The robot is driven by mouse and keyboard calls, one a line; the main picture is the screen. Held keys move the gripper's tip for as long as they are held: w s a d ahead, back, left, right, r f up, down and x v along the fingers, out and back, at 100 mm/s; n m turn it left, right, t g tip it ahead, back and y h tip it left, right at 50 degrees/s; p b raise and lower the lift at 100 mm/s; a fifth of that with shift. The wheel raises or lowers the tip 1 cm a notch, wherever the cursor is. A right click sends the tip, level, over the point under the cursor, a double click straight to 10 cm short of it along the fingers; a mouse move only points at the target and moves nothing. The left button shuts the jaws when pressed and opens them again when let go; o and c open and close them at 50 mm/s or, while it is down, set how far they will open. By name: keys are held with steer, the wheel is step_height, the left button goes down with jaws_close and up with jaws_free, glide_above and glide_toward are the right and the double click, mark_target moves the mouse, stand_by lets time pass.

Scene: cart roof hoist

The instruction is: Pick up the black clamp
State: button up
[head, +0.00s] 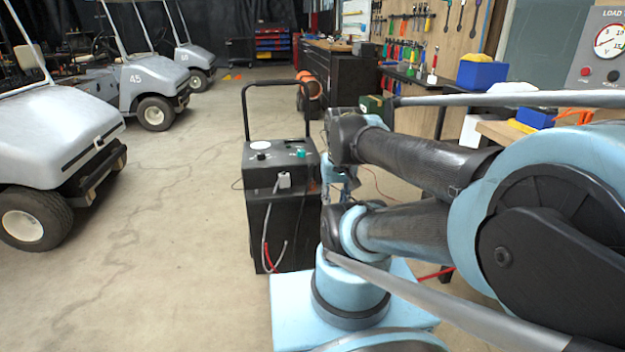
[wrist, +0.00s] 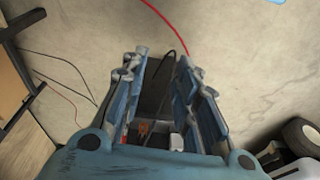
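My gripper (wrist: 161,62) is open in the wrist view, its two blue-grey fingers apart with a clear gap between the tips. In the head view only bluish parts of it (head: 335,178) show, just right of the black charger cart (head: 290,225), partly behind my arm. A dark shape (wrist: 155,92) shows between the fingers in the wrist view, with a thin black cable running up beside it. I cannot tell whether this shape is the black clamp or how far below the fingers it lies. No clamp is clearly identifiable in the head view.
Red and grey leads hang on the charger cart's front. A red cable (wrist: 165,18) curves over the floor. Golf carts (head: 60,120) stand at left. A workbench with a blue bin (head: 482,75) stands at right. The floor between the golf carts and charger is clear.

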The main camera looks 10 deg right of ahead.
steer(key=w+r+m, duration=0.5)
steer(key=w+r, duration=0.1)
steer(key=w, duration=0.2)
steer(key=m+g, duration=0.2)
steer(key=m, duration=1.1)
glide_above(314, 164)
steer(key=f, duration=0.1)
step_height(314, 164, down, 12)
steer(key=shift+r, duration=0.15)
steer(key=shift+w+a+f, duration=0.1)
steer(key=shift+a+f, duration=0.05)
steer(key=shift+f, duration=1.15)
steer(key=shift+a+f, duration=0.1)
steer(key=shift+f, duration=1.2)
steer(key=shift+c, duration=0.3)
jaws_close()
